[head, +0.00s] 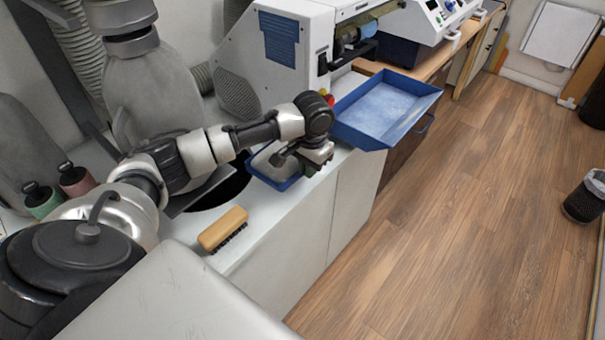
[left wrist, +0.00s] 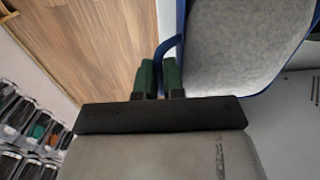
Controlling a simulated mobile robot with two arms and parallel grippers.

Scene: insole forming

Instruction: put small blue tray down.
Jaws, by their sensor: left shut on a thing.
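The small blue tray (head: 273,180) has a blue rim and a grey inside. It is at the front edge of the white counter, in the middle of the head view, partly covered by my left arm. My left gripper (head: 318,160) is at its right end. In the left wrist view, the tray (left wrist: 235,50) fills the upper right. The green fingers of my left gripper (left wrist: 159,78) are shut on its looped blue handle at the side. I cannot tell whether the tray's underside touches the counter. My right gripper is not in view.
A larger blue tray (head: 385,108) stands to the right, by the grey machine (head: 265,60). A wooden brush (head: 223,229) lies on the white counter (head: 258,243), left of the small tray. A dark round opening lies behind it. Wooden floor is open at right.

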